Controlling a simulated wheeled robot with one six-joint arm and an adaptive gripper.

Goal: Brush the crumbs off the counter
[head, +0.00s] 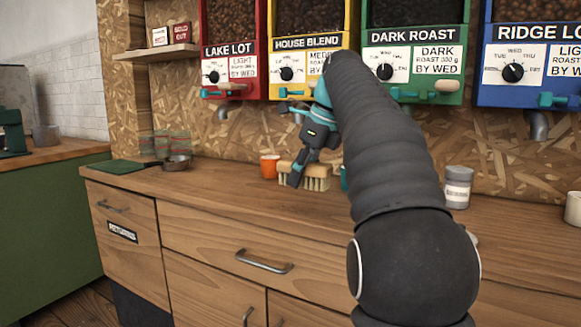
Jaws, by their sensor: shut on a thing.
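My gripper (297,178) is over the wooden counter (230,196) in the head view, shut on a brush (318,178). The brush has a pale wooden back and light bristles pointing down. The bristles are at or just above the counter top; I cannot tell whether they touch it. I can make out no crumbs on the counter at this size. My arm hides part of the counter behind and to the right of the brush.
A small pan (176,162) and a green mat (118,167) lie at the left. A grey labelled tin (458,187) stands right of my arm. Bean dispensers (309,70) hang above.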

